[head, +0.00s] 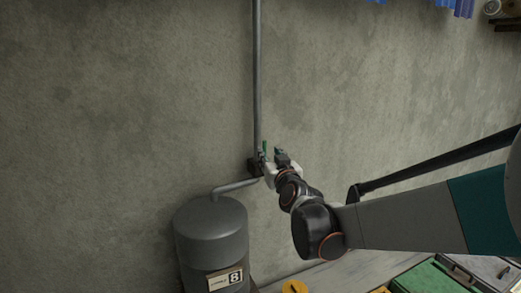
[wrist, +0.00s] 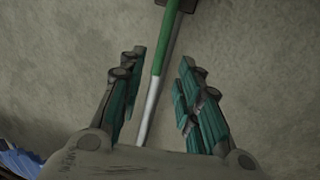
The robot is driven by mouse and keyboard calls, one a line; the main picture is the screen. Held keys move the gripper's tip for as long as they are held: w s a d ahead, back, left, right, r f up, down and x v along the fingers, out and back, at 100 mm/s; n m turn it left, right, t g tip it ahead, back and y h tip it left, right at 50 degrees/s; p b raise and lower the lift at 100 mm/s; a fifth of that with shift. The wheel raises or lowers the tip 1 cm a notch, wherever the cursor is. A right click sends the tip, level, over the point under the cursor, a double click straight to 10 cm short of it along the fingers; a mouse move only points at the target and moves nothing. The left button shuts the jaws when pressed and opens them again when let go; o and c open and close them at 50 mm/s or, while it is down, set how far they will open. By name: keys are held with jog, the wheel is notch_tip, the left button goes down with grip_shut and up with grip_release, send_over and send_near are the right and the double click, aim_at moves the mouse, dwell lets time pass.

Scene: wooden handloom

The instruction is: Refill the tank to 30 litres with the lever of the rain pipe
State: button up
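The grey tank (head: 211,240) stands against the wall at the lower left of the head view. A tag on its front reads 8. The rain pipe (head: 257,75) runs down the wall to a dark valve block (head: 254,166), and a bent pipe joins it to the tank top. The lever has a green grip (head: 264,147); in the wrist view its green grip (wrist: 164,48) and bare metal rod run between my fingers. My gripper (wrist: 160,72) is open around the lever, with gaps on both sides. In the head view my gripper (head: 272,158) is at the valve.
A green case (head: 432,278) and a grey case lie at the lower right. A yellow round thing (head: 294,287) is at the bottom edge. Blue cloth (head: 456,6) hangs at the top right. The wall around the pipe is bare.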

aim_at(265, 150)
jog(key=w, duration=0.3)
jog(key=w+a, duration=0.1)
jog(key=w, duration=0.3)
jog(key=shift+w+a, duration=0.2)
jog(key=shift+w, duration=0.05)
grip_shut()
